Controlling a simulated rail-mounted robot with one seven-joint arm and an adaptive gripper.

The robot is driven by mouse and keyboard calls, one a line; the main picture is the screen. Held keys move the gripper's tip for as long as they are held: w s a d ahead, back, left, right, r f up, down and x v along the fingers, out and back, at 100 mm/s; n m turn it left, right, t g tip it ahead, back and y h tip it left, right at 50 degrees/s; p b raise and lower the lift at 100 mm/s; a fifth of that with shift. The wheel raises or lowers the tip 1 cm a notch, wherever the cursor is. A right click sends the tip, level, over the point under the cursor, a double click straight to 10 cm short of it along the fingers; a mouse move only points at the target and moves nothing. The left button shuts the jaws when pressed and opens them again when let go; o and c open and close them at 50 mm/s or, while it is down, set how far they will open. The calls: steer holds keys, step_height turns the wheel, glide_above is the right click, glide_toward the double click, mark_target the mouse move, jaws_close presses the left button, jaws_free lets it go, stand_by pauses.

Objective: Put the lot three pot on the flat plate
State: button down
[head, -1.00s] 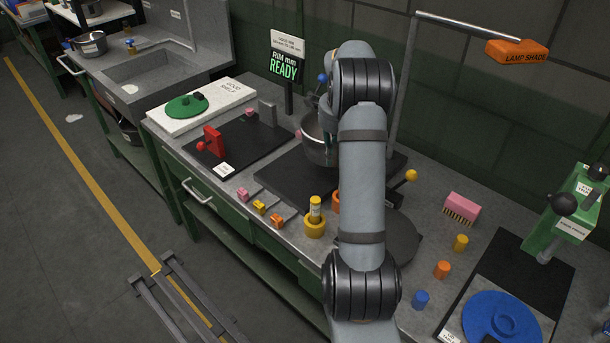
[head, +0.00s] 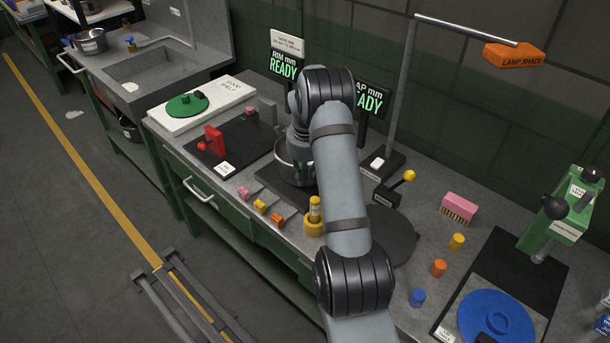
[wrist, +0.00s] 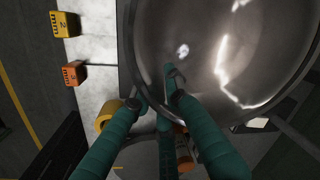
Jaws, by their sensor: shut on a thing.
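A shiny steel pot (head: 282,150) is at the middle of the bench, partly hidden by my arm. Its open inside (wrist: 225,60) fills the right of the wrist view. My gripper (wrist: 160,95) is shut on the pot's rim, with teal fingers inside and outside the wall; the head view also shows it (head: 298,168). The pot is over a black square plate (head: 262,180); I cannot tell whether it touches. Another black plate (head: 240,150) lies to the left, and a dark round disc (head: 402,236) to the right. No lot mark is readable on the pot.
Pink, yellow (wrist: 64,24) and orange (wrist: 74,73) numbered blocks line the front edge. A yellow post (head: 314,215) stands close to my arm. A red clamp (head: 212,140), display signs (head: 285,65), a lever (head: 395,188) and a lamp stand (head: 405,90) surround the area.

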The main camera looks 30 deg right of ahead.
steer(key=shift+f, duration=0.1)
steer(key=c, duration=1.7)
jaws_free()
steer(key=r, duration=0.4)
steer(key=s+r, duration=0.1)
steer(key=r, duration=0.7)
steer(key=shift+s+a+r+b, duration=0.1)
steer(key=shift+s+a+b, duration=0.25)
steer(key=shift+b, duration=0.05)
